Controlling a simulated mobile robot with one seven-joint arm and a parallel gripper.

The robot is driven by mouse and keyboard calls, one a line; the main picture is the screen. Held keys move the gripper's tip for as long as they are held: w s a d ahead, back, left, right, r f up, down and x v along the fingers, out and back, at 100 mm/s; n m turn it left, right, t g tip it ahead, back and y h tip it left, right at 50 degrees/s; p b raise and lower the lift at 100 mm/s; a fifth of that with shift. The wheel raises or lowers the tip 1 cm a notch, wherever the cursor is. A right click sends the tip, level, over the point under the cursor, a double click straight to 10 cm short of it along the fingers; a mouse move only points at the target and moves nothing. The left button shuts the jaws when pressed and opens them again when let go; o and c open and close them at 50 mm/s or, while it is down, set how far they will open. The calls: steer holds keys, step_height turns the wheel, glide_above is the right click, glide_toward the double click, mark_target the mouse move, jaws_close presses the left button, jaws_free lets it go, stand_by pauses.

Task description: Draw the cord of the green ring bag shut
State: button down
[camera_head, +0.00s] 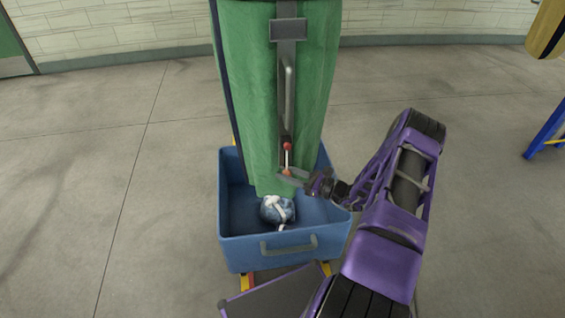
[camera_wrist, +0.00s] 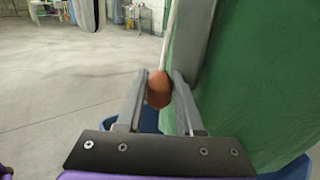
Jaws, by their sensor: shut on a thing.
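The tall green bag (camera_head: 250,90) hangs upright, with its lower end in or just over the blue bin. A grey strip runs down its front. A pale cord (camera_head: 288,158) hangs along the strip, with a red bead (camera_head: 286,146) above and an orange-brown knob (camera_head: 287,172) at its lower end. My gripper (camera_head: 292,176) is at that knob, low in front of the bag. In the wrist view the knob (camera_wrist: 158,90) sits between my two grey fingers, shut on it, and the cord (camera_wrist: 168,35) runs up from it. The bag's top is out of view.
The blue bin (camera_head: 240,250) stands under the bag on a red and yellow base. A blue and white bundle (camera_head: 277,210) lies in the bin. A yellow and black bag (camera_head: 546,30) and a blue stand (camera_head: 545,130) show at the right. The floor at left is clear.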

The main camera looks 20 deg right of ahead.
step_height(320, 180, down, 6)
steer(key=b, duration=0.3)
steer(key=shift+s+r+b, duration=0.15)
steer(key=shift+r+b, duration=0.05)
steer(key=shift+b, duration=0.1)
steer(key=shift+f, duration=0.1)
steer(key=c, duration=0.6)
jaws_free()
steer(key=shift+o, duration=0.3)
steer(key=v, duration=1.7)
